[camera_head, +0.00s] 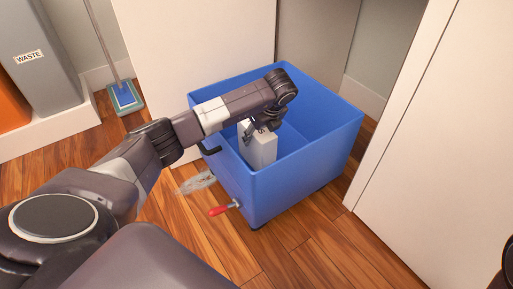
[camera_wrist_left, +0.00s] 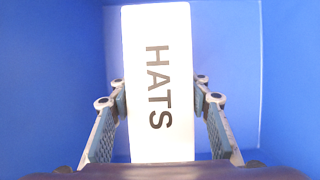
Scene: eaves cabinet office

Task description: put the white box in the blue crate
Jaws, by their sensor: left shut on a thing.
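The white box (camera_head: 259,148) is inside the opening of the blue crate (camera_head: 300,176), near the crate's left side. In the left wrist view the white box (camera_wrist_left: 158,80) reads "HATS" and has blue crate walls (camera_wrist_left: 230,50) around it. My left gripper (camera_head: 262,128) reaches down into the crate from above. Its fingers (camera_wrist_left: 160,100) are on both sides of the box, shut on it. The box's lower end is hidden, so I cannot tell whether it touches the crate floor.
A red-handled clamp (camera_head: 222,210) is at the crate's near left side. White panels stand behind the crate (camera_head: 200,50) and to its right (camera_head: 440,130). A mop (camera_head: 124,97) and a grey waste bin (camera_head: 38,60) are at back left. Wood floor (camera_head: 300,245) is open in front.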

